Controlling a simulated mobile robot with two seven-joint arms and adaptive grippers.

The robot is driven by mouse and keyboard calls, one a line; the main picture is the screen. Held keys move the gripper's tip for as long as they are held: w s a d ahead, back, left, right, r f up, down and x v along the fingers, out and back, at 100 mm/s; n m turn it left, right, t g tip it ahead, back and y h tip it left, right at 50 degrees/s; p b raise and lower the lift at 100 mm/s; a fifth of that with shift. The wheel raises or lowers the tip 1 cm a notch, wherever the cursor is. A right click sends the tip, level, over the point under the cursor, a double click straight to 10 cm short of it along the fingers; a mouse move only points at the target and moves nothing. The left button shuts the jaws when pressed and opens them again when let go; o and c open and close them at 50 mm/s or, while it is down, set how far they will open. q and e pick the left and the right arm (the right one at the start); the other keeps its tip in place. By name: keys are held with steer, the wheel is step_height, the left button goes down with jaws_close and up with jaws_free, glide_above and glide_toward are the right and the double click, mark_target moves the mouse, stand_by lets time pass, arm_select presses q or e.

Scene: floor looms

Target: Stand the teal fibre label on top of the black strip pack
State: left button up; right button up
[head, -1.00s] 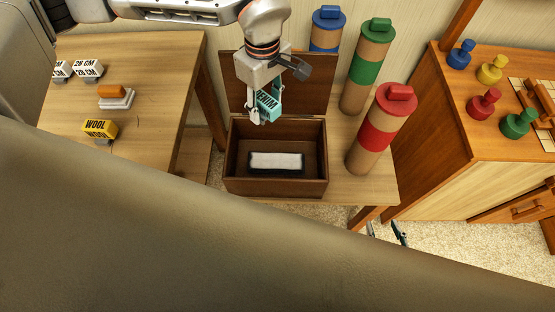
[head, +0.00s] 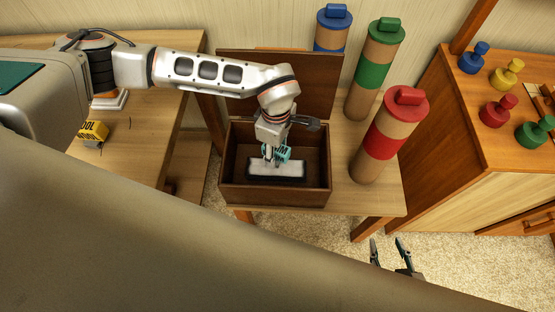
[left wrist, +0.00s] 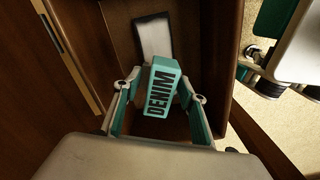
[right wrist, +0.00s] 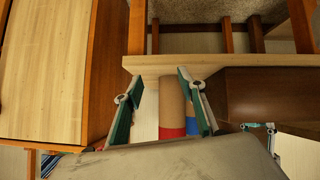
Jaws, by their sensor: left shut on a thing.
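The teal fibre label (left wrist: 161,86), marked DENIM, is in the left wrist view between my left gripper's fingers (left wrist: 160,80). In the head view the label (head: 284,152) is inside the open wooden box, partly hidden by my left gripper (head: 275,158), which is shut on it. The black strip pack (head: 290,170), with a pale top and dark edges, lies flat on the box floor. It also shows beyond the label in the left wrist view (left wrist: 154,38). I cannot tell whether the label touches it. My right gripper (head: 390,252) is open and empty, low over the carpet.
The dark wooden box (head: 272,194) has its lid raised behind. Red (head: 388,140), green (head: 375,70) and blue (head: 331,32) capped tubes stand beside and behind it. A yellow WOOL label (head: 95,130) is on the left table. A cabinet with coloured pegs stands right.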

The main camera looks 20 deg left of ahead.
arm_select(q)
step_height(320, 180, down, 2)
steer(key=shift+f, duration=0.1)
step_height(320, 180, down, 4)
steer(key=shift+s+r+b, duration=0.1)
steer(key=shift+r+b, duration=0.15)
steer(key=shift+b, duration=0.35)
steer(key=shift+f, duration=0.3)
steer(key=shift+r, duration=0.15)
arm_select(e)
steer(key=shift+w+a+r, duration=0.2)
steer(key=shift+w+r, duration=0.2)
steer(key=shift+w, duration=0.25)
arm_select(q)
steer(key=o, duration=1.1)
steer(key=shift+o, duration=0.2)
arm_select(e)
steer(key=shift+s+f, duration=0.55)
